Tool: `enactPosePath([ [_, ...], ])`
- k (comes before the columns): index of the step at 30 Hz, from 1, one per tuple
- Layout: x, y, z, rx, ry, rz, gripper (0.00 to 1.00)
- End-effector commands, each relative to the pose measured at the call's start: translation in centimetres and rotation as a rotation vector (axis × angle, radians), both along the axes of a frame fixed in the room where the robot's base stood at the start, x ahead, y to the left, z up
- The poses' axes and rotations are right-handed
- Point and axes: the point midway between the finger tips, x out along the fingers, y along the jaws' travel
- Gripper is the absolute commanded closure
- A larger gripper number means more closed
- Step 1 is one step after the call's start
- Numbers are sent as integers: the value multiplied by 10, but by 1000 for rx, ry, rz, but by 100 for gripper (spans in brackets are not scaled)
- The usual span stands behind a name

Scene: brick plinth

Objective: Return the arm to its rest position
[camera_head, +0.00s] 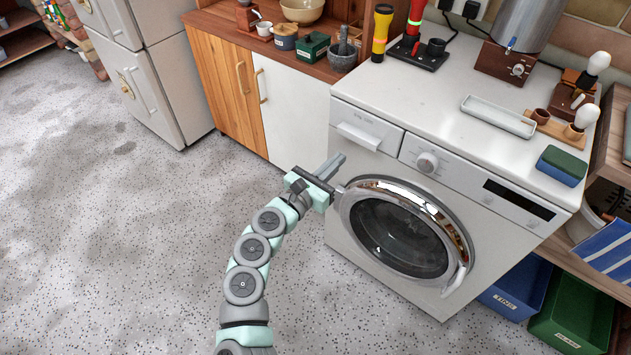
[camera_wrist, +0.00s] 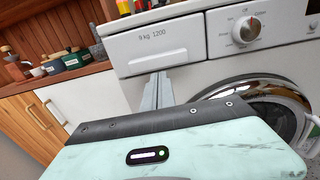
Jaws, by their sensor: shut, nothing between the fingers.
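My gripper (camera_head: 333,165) is shut and empty in the head view, held in front of the upper left part of the washing machine (camera_head: 372,165). In the wrist view its fingers (camera_wrist: 158,90) lie together, pointing at the machine's front below the detergent drawer (camera_wrist: 156,50). My arm reaches up from the bottom of the head view, bent slightly to the right. The round door (camera_head: 400,238) of the machine is closed, just right of the gripper. Whether the fingers touch the machine cannot be told.
A wooden cabinet with a white door (camera_head: 290,108) stands left of the machine. A refrigerator (camera_head: 150,85) is at upper left. Blue (camera_head: 515,288) and green bins (camera_head: 570,318) sit at lower right. The speckled floor (camera_head: 110,240) on the left is clear.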

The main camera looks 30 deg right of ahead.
Motion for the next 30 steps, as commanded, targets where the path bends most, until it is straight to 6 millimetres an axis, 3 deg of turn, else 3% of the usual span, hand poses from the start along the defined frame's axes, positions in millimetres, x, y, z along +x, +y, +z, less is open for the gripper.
enactPosePath([
  [3, -9, 28, 3, 0, 1, 3, 100],
  [10, -23, 64, 3, -2, 2, 2, 100],
  [15, -27, 75, 3, -2, 2, 1, 100],
  [23, -29, 77, 2, -7, 6, -2, 100],
  [26, -40, 79, -2, -66, 94, -22, 100],
  [30, -87, 92, -9, -336, 457, -119, 100],
])
